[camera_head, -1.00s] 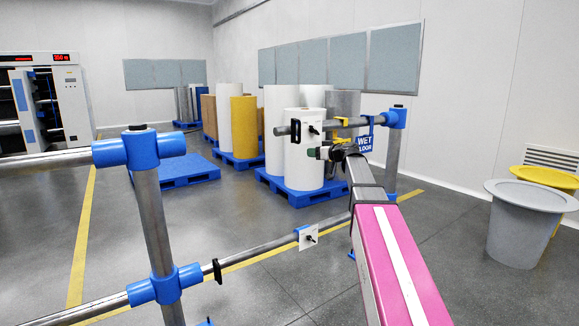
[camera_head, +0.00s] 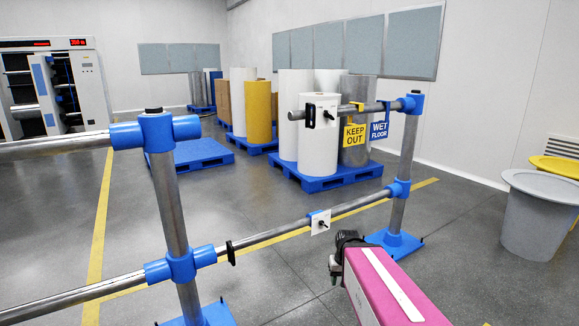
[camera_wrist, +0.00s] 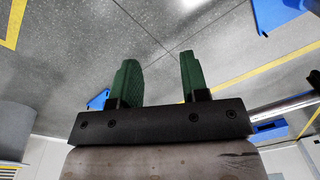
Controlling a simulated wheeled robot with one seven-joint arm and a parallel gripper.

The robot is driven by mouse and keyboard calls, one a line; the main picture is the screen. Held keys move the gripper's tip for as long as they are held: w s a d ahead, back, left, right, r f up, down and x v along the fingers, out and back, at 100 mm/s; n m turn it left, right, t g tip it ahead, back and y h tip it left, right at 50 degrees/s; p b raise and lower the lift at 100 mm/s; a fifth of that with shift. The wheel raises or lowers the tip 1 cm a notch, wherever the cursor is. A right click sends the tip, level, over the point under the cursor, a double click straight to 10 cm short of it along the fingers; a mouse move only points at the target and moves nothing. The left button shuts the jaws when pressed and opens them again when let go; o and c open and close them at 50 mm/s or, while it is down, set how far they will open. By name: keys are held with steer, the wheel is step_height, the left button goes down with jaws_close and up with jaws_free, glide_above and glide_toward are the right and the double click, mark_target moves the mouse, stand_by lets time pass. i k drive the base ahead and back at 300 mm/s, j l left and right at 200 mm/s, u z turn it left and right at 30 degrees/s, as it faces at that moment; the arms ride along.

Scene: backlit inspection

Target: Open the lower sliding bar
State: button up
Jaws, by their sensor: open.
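The lower sliding bar (camera_head: 280,231) is a grey metal tube between the blue fittings of the left post (camera_head: 170,205) and the right post (camera_head: 407,150) in the head view. It has a black handle (camera_head: 231,252) near the left fitting and a white latch plate (camera_head: 320,222) with a dark knob further right. My gripper (camera_head: 335,268) is below and right of that plate, on the near side of the bar, apart from it. In the wrist view its green fingers (camera_wrist: 160,74) are spread and empty over the floor. A metal tube (camera_wrist: 284,106) shows at right.
The upper bar (camera_head: 350,109) extends left from the right post and ends short of the left one. It carries a yellow "KEEP OUT" sign (camera_head: 354,134) and a blue "WET FLOOR" sign (camera_head: 379,126). A grey bin (camera_head: 537,220) stands at right.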

mark_target(229, 248)
steer(key=i+l+u, duration=0.2)
steer(key=i+l, duration=0.3)
steer(key=l, duration=0.15)
steer(key=i+l+u, duration=0.2)
steer(key=l, duration=0.3)
steer(key=i+l+u, duration=0.2)
steer(key=l, duration=0.3)
steer(key=l+u, duration=0.15)
steer(key=l, duration=0.35)
steer(key=i+l+u, duration=0.2)
steer(key=l, duration=0.35)
steer(key=i+l+u, duration=0.1)
steer(key=i+l, duration=0.25)
